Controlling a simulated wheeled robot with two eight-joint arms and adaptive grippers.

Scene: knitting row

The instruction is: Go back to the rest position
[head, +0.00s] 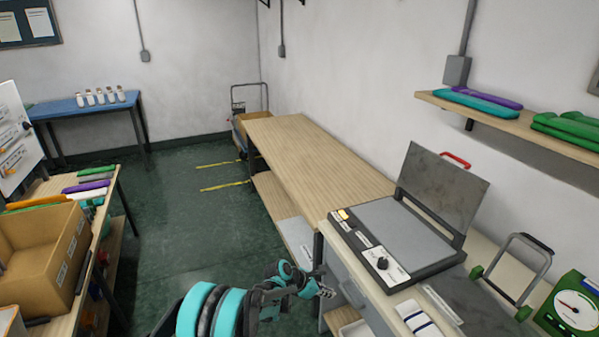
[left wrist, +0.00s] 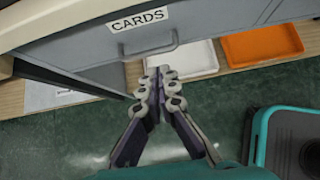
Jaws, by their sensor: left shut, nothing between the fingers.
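My left gripper (head: 326,291) reaches in from the bottom of the head view, in front of the bench with the press. It is shut and empty. In the left wrist view its two fingers (left wrist: 160,88) meet at the tips, below a grey drawer front labelled CARDS (left wrist: 142,20). The gripper appears apart from the drawer. My right gripper is not in view.
A press with a raised lid (head: 443,190) stands on the right bench, beside a green dial scale (head: 573,308). A white tray (left wrist: 190,60) and an orange tray (left wrist: 262,44) lie on a lower shelf. A cardboard box (head: 35,255) sits at left. Green floor (head: 215,235) between is clear.

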